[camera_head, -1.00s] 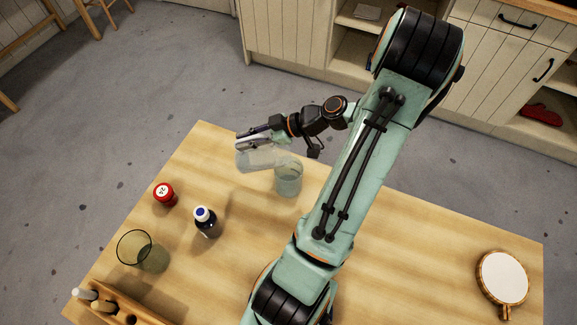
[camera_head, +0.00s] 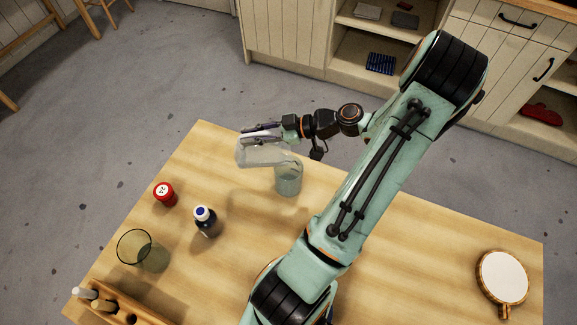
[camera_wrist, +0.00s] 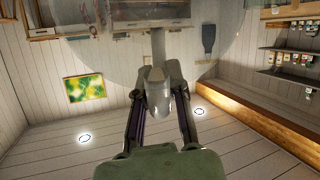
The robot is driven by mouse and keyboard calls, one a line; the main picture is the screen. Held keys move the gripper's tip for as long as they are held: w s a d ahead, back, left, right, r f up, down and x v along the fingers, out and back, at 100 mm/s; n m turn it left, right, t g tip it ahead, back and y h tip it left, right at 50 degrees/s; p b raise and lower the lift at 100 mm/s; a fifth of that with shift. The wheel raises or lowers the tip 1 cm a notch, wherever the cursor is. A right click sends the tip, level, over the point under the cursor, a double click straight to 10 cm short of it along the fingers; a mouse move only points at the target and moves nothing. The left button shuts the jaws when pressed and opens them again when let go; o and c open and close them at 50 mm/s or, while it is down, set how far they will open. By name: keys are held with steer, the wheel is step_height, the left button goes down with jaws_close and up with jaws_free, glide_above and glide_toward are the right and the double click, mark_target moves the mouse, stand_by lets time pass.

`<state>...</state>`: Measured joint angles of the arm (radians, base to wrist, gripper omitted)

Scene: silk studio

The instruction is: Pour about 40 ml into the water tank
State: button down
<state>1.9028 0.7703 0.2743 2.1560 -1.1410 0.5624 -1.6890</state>
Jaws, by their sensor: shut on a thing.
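My gripper (camera_head: 262,133) is shut on a clear, translucent vessel (camera_head: 258,153) and holds it tilted nearly on its side at the far edge of the table. In the wrist view the gripper (camera_wrist: 160,100) grips a pale part of this vessel, and its see-through body (camera_wrist: 215,25) spans the top. A clear glass container (camera_head: 288,181), perhaps the water tank, stands upright on the table just below the right end of the held vessel. It looks pale greenish inside; I cannot tell its liquid level. No stream can be made out.
A red-capped jar (camera_head: 165,194) and a dark bottle with a blue-and-white cap (camera_head: 206,220) stand left on the table. An olive glass (camera_head: 135,247) and a wooden rack (camera_head: 130,309) are nearer. A round white-topped thing (camera_head: 502,277) lies far right. The table's right half is mostly bare.

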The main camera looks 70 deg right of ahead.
steer(key=shift+w+a, duration=0.2)
steer(key=shift+w+a, duration=0.2)
steer(key=shift+w, duration=0.15)
steer(key=shift+w+r, duration=0.1)
steer(key=shift+w, duration=0.3)
steer(key=shift+w+r+t, duration=0.1)
steer(key=shift+r+t, duration=0.1)
steer(key=shift+t, duration=0.1)
stand_by(0.4)
steer(key=shift+s+r+t, duration=0.2)
steer(key=shift+r+t, duration=0.1)
steer(key=shift+t, duration=0.1)
stand_by(0.6)
